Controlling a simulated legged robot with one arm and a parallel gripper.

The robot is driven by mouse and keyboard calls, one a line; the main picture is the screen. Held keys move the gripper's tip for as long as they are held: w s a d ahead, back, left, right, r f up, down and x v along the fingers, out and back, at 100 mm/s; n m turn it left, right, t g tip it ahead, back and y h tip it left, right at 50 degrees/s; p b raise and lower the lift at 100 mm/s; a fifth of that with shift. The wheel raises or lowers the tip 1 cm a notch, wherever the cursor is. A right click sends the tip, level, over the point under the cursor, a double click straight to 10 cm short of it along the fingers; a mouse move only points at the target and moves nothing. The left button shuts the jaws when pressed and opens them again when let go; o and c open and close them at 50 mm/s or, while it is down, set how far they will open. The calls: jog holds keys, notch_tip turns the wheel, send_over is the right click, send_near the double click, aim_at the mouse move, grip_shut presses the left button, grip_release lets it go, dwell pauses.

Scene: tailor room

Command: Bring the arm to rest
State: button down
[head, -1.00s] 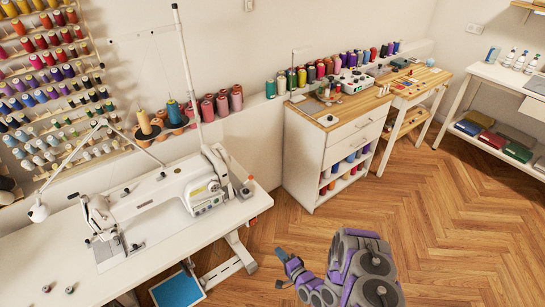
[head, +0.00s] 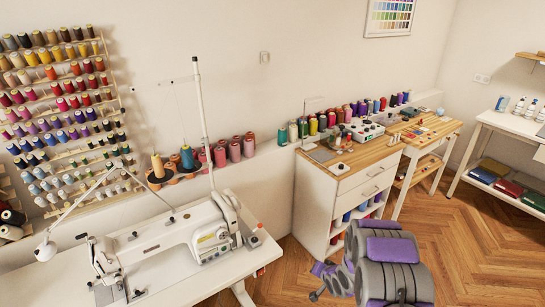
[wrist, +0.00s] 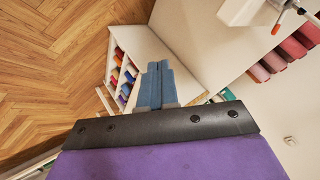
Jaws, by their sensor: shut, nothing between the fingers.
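My arm (head: 385,265), grey and purple, shows at the bottom right of the head view, in front of the white drawer cabinet. Its bulky links hide much of what is behind them. My gripper (wrist: 155,68) shows in the wrist view as two blue-grey fingers lying side by side, shut and empty. The fingers point toward the side of the cabinet and touch nothing that I can make out.
A sewing table (head: 205,275) with a white sewing machine (head: 165,250) stands at the left. The white cabinet (head: 325,195) with thread spools stands behind my arm. A wooden-topped table (head: 430,130) and white shelf (head: 510,125) are further right. Open wood floor (head: 480,250) lies at the right.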

jog(key=s+d+r+n+g+h, duration=0.1)
jog(key=s+d+r+g+h, duration=0.15)
jog(key=s+r, duration=0.7)
jog(key=s+d+r+n+g+h, duration=0.1)
jog(key=s+d+r+g+h, duration=0.15)
jog(key=s+r, duration=0.7)
jog(key=s+a+r+n+g, duration=0.1)
jog(key=s+a+r+g, duration=0.1)
jog(key=s+r, duration=0.3)
jog(key=s+a+r+n+g+y, duration=0.1)
jog(key=s+a+r, duration=0.2)
jog(key=s, duration=1.1)
jog(key=s+a+r+n+g+y, duration=0.1)
jog(key=s+a+r+g, duration=0.1)
jog(key=s+r, duration=0.6)
jog(key=shift+s+a+r+n+g, duration=0.2)
jog(key=shift+s+a+n+g, duration=0.1)
jog(key=shift+s+a, duration=0.3)
